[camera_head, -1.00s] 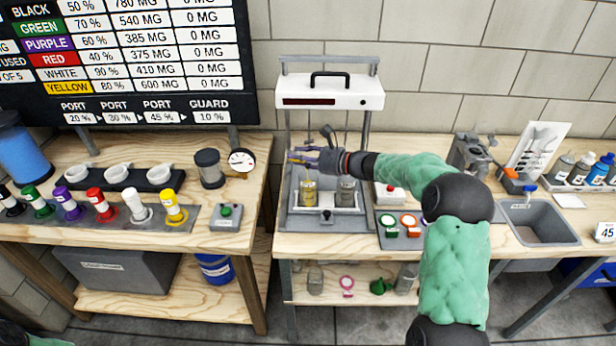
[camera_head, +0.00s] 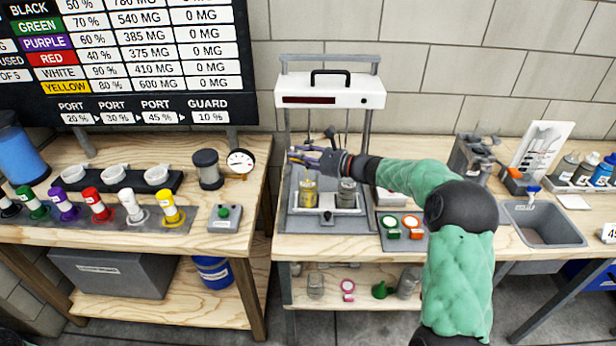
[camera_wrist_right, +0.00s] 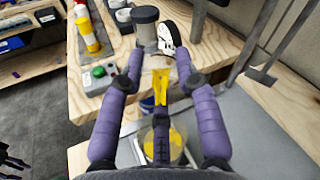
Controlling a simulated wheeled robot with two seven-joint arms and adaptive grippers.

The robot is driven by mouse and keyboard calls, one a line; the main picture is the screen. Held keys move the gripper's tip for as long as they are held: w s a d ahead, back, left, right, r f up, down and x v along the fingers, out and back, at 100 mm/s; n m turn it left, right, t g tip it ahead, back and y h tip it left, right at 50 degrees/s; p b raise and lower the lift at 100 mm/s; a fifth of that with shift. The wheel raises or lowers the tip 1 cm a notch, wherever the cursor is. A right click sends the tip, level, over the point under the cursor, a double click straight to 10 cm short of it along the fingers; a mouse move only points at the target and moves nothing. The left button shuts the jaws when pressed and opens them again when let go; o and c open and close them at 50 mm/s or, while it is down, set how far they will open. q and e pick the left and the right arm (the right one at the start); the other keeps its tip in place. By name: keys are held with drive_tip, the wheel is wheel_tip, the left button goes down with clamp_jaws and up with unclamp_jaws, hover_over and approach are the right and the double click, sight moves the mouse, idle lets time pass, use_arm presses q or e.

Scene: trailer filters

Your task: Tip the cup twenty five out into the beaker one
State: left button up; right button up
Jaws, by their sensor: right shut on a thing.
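My right gripper (camera_head: 304,156) is above the twin-seat stand, over a clear beaker with yellow contents (camera_head: 308,192). In the right wrist view its purple fingers (camera_wrist_right: 162,88) are closed around a small cup, mostly hidden, with yellow material (camera_wrist_right: 160,76) showing between them. The yellow-filled beaker (camera_wrist_right: 176,138) shows below the fingers. A second, greyish beaker (camera_head: 346,194) stands to its right in the head view. I cannot read a number on the cup or either beaker.
A white stand head (camera_head: 330,92) and its posts rise behind the beakers. A green-button box (camera_head: 224,216) and a gauge (camera_head: 240,161) are on the left bench. A grey sink (camera_head: 543,224) is at right. The floor gap between benches is clear.

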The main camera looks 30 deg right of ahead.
drive_tip(key=shift+t, duration=0.5)
idle(0.4)
drive_tip(key=shift+s+d+r+t+y, duration=0.1)
drive_tip(key=shift+s+r+t+y, duration=0.05)
drive_tip(key=shift+r+t+y, duration=0.55)
drive_tip(key=shift+s+d+r+t+y, duration=0.15)
drive_tip(key=shift+r+t+y, duration=0.2)
drive_tip(key=shift+r+t, duration=0.5)
drive_tip(key=shift+s+d+r+t+y, duration=0.15)
drive_tip(key=shift+r+t+y, duration=0.4)
drive_tip(key=shift+r, duration=0.45)
idle(2.5)
drive_tip(key=shift+s+r+t+y, duration=0.15)
drive_tip(key=shift+r+t+y, duration=0.45)
drive_tip(key=shift+r, duration=0.9)
drive_tip(key=shift+r, duration=0.35)
